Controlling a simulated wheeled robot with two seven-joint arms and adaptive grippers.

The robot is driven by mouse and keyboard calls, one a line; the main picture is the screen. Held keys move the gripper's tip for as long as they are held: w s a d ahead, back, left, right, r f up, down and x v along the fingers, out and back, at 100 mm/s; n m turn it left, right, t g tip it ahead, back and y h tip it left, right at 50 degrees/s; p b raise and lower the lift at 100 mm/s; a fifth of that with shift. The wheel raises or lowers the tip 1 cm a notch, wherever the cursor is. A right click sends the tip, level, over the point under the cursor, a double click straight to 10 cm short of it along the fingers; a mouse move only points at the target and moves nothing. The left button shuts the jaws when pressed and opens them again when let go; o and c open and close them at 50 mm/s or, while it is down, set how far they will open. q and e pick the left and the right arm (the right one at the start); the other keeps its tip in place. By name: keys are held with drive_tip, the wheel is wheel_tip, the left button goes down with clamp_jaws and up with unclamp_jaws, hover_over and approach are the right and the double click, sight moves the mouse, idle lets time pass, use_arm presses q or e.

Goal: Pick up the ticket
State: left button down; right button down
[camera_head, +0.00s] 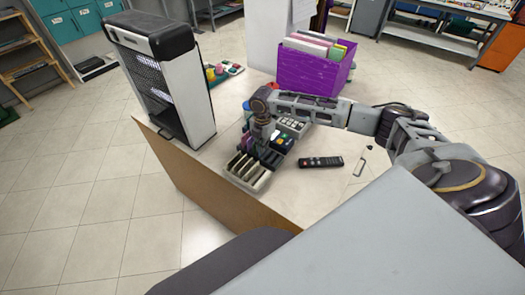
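My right arm reaches in from the right over the counter. My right gripper (262,136) points down above the small items in the middle of the counter. Its fingertips are small and dark against them, so I cannot tell whether it is open or shut. Just below it stands a slotted holder (247,173) with several pale upright cards or slips in it. I cannot make out which of these, if any, is the ticket. My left gripper is out of view.
A tall black and white device (172,80) stands at the counter's left edge. A purple box (305,72) with folders stands at the back. A black remote (320,162) lies right of the holder. A tray of coloured items (222,73) sits behind. The counter (300,196) is bare in front.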

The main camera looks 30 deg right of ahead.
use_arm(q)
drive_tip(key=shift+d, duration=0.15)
use_arm(e)
drive_tip(key=shift+r, duration=0.6)
wheel_tip(320, 180, up, 8)
drive_tip(key=shift+f, duration=0.2)
drive_tip(key=shift+r, duration=0.65)
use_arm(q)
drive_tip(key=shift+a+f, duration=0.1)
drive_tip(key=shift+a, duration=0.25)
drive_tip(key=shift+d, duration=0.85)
